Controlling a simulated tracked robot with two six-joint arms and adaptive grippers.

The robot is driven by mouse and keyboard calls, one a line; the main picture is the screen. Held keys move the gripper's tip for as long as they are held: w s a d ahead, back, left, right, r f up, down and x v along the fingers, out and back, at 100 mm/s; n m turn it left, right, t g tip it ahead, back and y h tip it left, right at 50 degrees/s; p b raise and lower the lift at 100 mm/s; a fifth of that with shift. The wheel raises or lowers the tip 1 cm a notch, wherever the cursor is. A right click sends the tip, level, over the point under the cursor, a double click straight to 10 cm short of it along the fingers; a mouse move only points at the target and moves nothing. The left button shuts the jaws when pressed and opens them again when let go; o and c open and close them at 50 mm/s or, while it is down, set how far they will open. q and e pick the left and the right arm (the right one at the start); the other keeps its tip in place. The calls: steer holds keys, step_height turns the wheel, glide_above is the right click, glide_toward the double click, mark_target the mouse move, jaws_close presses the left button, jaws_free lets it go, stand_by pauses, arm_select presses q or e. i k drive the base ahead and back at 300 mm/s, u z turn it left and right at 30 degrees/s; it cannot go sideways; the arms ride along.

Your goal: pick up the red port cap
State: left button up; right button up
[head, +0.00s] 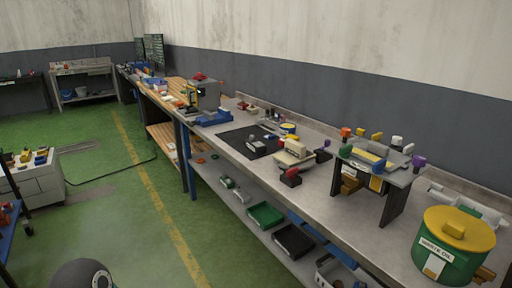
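Several small red pieces show, and I cannot tell for sure which one is the red port cap. A dark red piece (291,176) sits at the front edge of the grey bench, beside a cream device (294,153). A red piece (199,76) is on top of a grey machine (206,95) farther back. Small red pieces (243,105) lie near the wall behind the black mat. Neither of my grippers is in view, and nothing visible is being held.
The long grey bench (262,171) runs along the right wall. A raised stand with colored knobs (374,166) and a green waste-oil can (453,247) with a yellow lid occupy its near end. A black mat (236,142) lies mid-bench. The green floor (115,220) to the left is mostly open.

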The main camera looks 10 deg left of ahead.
mark_target(281, 142)
steer(key=z, duration=1.2)
steer(key=i, duration=0.15)
steer(key=u, duration=3.75)
steer(key=k, duration=1.25)
steer(key=u, duration=0.25)
steer(key=i, duration=1.35)
steer(key=z, duration=0.7)
steer(key=i, duration=1.5)
steer(key=z, duration=1)
steer(key=i, duration=1.1)
steer(key=z, duration=1)
